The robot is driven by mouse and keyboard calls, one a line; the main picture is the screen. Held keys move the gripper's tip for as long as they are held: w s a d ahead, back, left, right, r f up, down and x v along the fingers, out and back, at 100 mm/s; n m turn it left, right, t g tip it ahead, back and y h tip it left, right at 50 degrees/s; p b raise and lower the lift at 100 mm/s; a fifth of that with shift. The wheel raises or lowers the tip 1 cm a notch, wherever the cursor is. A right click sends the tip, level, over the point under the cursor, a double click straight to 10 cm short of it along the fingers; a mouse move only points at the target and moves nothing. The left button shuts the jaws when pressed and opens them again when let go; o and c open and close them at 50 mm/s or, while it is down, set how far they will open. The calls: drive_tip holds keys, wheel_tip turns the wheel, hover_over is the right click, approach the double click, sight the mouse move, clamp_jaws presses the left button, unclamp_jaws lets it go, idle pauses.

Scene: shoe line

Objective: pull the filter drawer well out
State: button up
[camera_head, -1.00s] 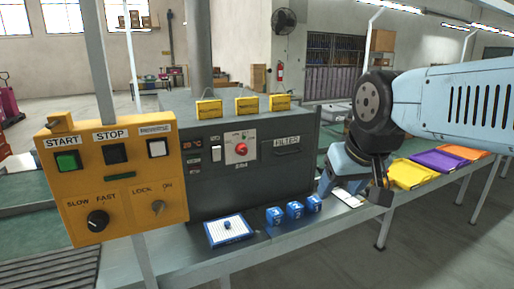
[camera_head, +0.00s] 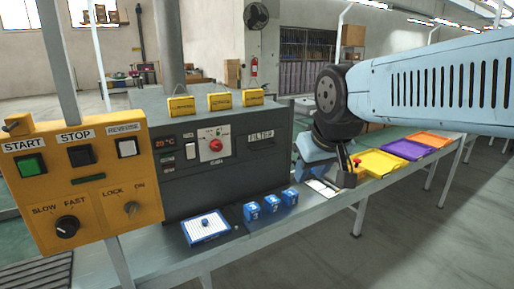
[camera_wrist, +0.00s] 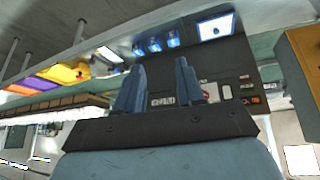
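The filter drawer (camera_head: 261,138) is in the upper right of the dark grey machine's front, marked FILTER. It looks shut, flush with the front. My gripper (camera_head: 299,160) is just to the right of the drawer in the head view, and its fingers are partly hidden. In the wrist view, which is upside down, the two blue fingers of my gripper (camera_wrist: 160,66) stand apart with nothing between them. A pale label, seemingly that of the filter drawer (camera_wrist: 162,100), shows between the fingers, with clear space in front of it.
The machine has a red dial (camera_head: 215,145). Three blue cubes (camera_head: 271,203) and a white-and-blue board (camera_head: 207,226) lie on the ledge below. A yellow control panel (camera_head: 84,208) stands at left. Yellow, purple and orange trays (camera_head: 406,150) lie at right.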

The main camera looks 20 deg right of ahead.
drive_tip(key=w+d+f+n+t, duration=0.25)
drive_tip(key=w+n, duration=0.25)
drive_tip(key=w, duration=0.5)
drive_tip(key=w+d+f+n+t, duration=0.2)
drive_tip(key=w+d+n, duration=0.2)
drive_tip(key=w, duration=0.7)
drive_tip(key=w+d+f+n+t, duration=0.25)
drive_tip(key=w+n, duration=0.25)
drive_tip(key=w, duration=0.5)
drive_tip(key=w+a+f+n+t+y, duration=0.1)
drive_tip(key=w+f+n+y, duration=0.1)
drive_tip(key=w, duration=0.7)
drive_tip(key=w+a+f+n+y, duration=0.2)
drive_tip(key=w+f+n, duration=0.2)
drive_tip(key=w+f, duration=0.3)
drive_tip(key=shift+w+n+t+y, duration=0.3)
drive_tip(key=shift+w+t, duration=0.1)
drive_tip(key=shift+w, duration=0.85)
clamp_jaws()
drive_tip(key=shift+s, duration=0.1)
